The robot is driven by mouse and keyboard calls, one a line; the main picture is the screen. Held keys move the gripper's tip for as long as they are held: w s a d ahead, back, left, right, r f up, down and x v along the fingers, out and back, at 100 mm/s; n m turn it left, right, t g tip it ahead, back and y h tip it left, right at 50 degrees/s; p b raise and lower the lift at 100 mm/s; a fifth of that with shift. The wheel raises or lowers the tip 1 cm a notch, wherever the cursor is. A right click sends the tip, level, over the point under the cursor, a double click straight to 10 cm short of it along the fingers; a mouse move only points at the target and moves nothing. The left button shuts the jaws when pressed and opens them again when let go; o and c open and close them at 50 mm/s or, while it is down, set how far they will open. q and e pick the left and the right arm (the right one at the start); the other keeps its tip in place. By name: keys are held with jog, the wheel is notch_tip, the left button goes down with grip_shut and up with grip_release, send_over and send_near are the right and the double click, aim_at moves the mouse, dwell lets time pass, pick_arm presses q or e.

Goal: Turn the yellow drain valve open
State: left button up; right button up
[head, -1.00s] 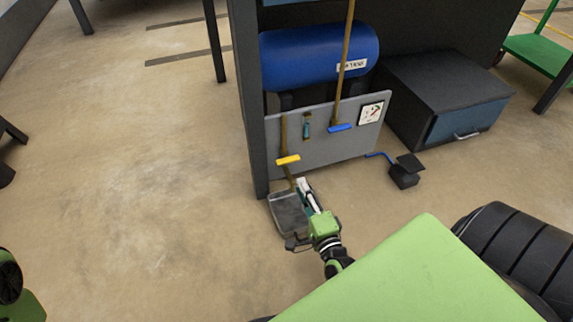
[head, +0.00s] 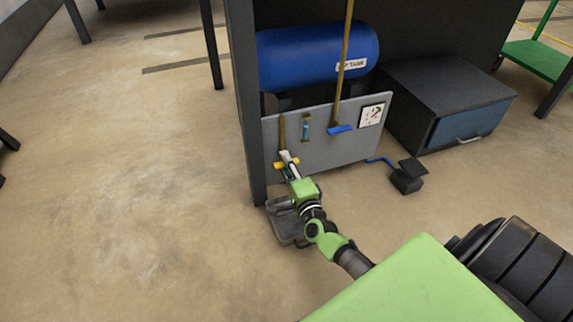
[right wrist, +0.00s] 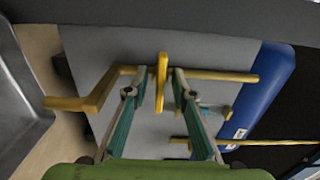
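The yellow drain valve handle (head: 279,166) is at the lower left of the grey panel (head: 337,145), on a brass pipe (head: 282,130). In the head view my right gripper (head: 290,160) covers part of it. In the right wrist view the handle (right wrist: 162,80) is a yellow bar seen nearly edge-on. It stands between the two fingertips of my right gripper (right wrist: 161,82), with a gap visible on each side. The gripper is open and holds nothing. My left gripper is not in view.
A blue tank (head: 318,55) sits above the panel. A blue handle (head: 341,129) on a tall pipe is to the right. A grey tray (head: 287,228) lies on the floor below. A dark post (head: 247,120) stands close left. A black pedal box (head: 407,179) is at right.

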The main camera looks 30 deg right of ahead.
grip_shut()
